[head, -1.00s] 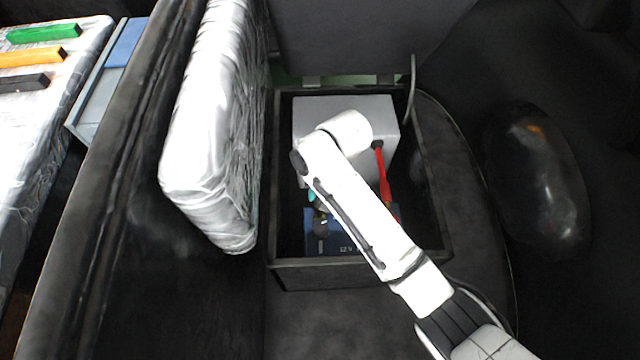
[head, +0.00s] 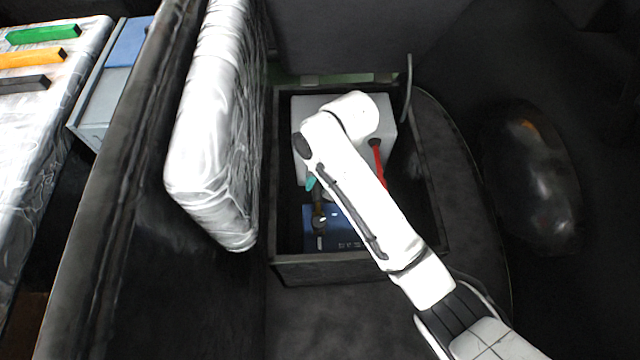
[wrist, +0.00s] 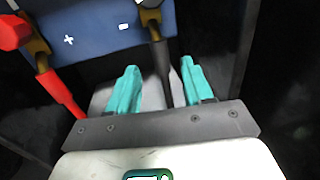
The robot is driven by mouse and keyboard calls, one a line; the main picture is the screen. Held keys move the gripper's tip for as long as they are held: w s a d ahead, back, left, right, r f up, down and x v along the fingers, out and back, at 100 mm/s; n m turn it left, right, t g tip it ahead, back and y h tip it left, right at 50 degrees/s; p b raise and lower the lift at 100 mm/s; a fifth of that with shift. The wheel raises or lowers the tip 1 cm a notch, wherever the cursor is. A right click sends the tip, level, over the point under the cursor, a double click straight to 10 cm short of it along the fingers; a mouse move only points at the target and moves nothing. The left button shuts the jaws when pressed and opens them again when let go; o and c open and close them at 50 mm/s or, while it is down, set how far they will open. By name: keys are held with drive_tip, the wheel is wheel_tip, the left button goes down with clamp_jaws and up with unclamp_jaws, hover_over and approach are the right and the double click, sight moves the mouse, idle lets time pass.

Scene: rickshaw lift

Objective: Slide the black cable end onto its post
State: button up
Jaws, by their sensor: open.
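The blue battery (head: 345,236) lies in the open box; it fills the top of the wrist view (wrist: 95,35), with plus and minus marks. The black cable's end (wrist: 150,17) has a brass clamp at the battery beside the minus mark, near a pale round post top (wrist: 151,4). Whether it is fully seated I cannot tell. This clamp also shows in the head view (head: 319,215). My gripper (wrist: 160,75) is open, its teal fingers either side of the black cable (wrist: 161,70) with gaps. In the head view my arm hides most of it.
The red cable (wrist: 62,92) and its brass clamp (wrist: 40,50) are at the plus side, left in the wrist view. A grey block (head: 300,125) fills the box's back. Box walls (head: 340,270) stand close around. A silver cushion (head: 215,130) leans at left.

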wheel_tip(320, 180, up, 6)
drive_tip(key=d+p, duration=0.1)
drive_tip(key=shift+d, duration=0.1)
idle(0.5)
